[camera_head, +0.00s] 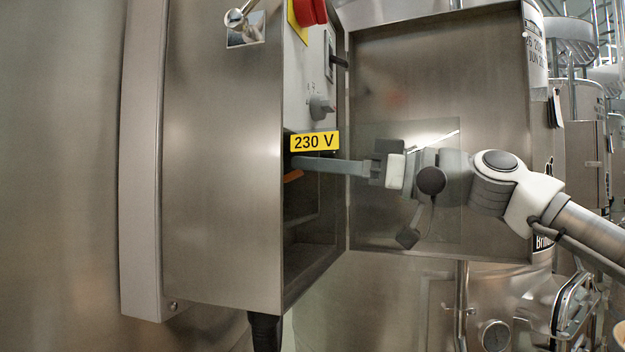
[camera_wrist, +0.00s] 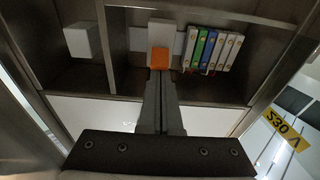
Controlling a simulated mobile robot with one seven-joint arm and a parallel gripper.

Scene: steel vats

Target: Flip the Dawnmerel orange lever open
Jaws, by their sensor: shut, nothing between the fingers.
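The orange lever (camera_wrist: 160,60) shows in the wrist view, set on a white block, in a compartment of the cabinet interior. In the head view a sliver of orange (camera_head: 293,175) shows just below my fingers. My gripper (camera_wrist: 161,72) is shut, with its two long fingers side by side and nothing between them. The fingertips lie at the lower edge of the lever in the wrist view; I cannot tell whether they touch it. In the head view my gripper (camera_head: 292,162) reaches in from the right, under the 230 V label.
The steel cabinet (camera_head: 220,170) has its door (camera_head: 440,60) open to the right. A row of coloured modules (camera_wrist: 212,50) sits right of the lever, and a white box (camera_wrist: 82,40) left. A grey rotary knob (camera_head: 320,107) and red button (camera_head: 311,11) are above my gripper.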

